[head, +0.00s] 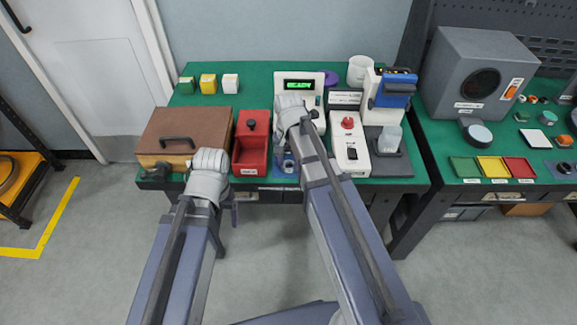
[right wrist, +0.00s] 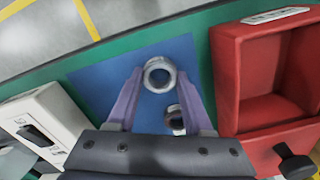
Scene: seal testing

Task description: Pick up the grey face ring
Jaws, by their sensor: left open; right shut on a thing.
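In the right wrist view a grey ring (right wrist: 159,75) sits between the tips of my right gripper (right wrist: 158,80), whose purple fingers touch it from both sides. A second metallic ring (right wrist: 175,119), with a darker inside, lies lower between the fingers, closer to the palm. Both are over a blue mat (right wrist: 100,78). In the head view the right gripper (head: 288,162) is over the front of the table and the rings are too small to make out. My left gripper (head: 234,212) is mostly hidden by its arm, low in front of the table edge.
A red bin (head: 252,155) and a brown-lidded box (head: 185,138) stand left of the right gripper. A white switch box (head: 350,152) stands to its right, a display unit (head: 299,85) behind. Three small blocks are at the back left.

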